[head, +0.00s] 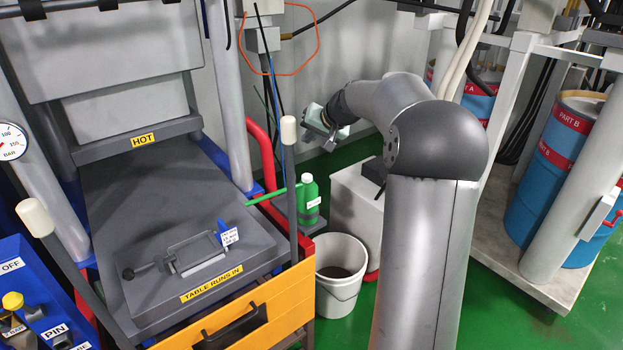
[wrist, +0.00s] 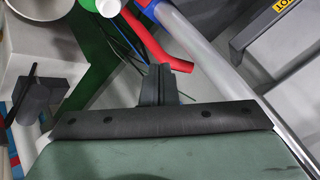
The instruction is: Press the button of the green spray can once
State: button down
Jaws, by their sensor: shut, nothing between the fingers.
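The green spray can (head: 308,197) stands upright on a small shelf in the middle of the head view. It has a white label, and a thin green straw (head: 272,195) points left from its top. My gripper (wrist: 166,72) is shut and empty in the wrist view. In the head view it is above and slightly right of the can, apart from it. In the wrist view a bright green shape (wrist: 93,27), probably the can, is up and left of the fingers. The can's button is too small to make out.
A white bucket (head: 341,290) stands on the green floor below the can. A red pipe (head: 262,160) and an upright grey post with a white cap (head: 288,130) stand left of the can. A press table (head: 190,235) fills the left. Blue drums (head: 540,190) stand right.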

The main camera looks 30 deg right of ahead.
dwell(0.3)
jog(key=b, duration=0.6)
send_over(310, 177)
notch_tip(310, 177, down, 8)
jog(key=shift+a+r, duration=0.1)
jog(key=shift+f, duration=0.5)
jog(key=shift+f+b, duration=0.1)
jog(key=shift+b, duration=0.25)
dwell(1.0)
jog(key=shift+f+b, duration=0.3)
jog(key=shift+b, duration=0.15)
jog(key=shift+f+b, duration=0.5)
jog(key=shift+b, duration=0.05)
dwell(0.6)
jog(key=shift+r, duration=0.1)
jog(key=shift+r+p, duration=0.5)
jog(key=shift+r, duration=0.3)
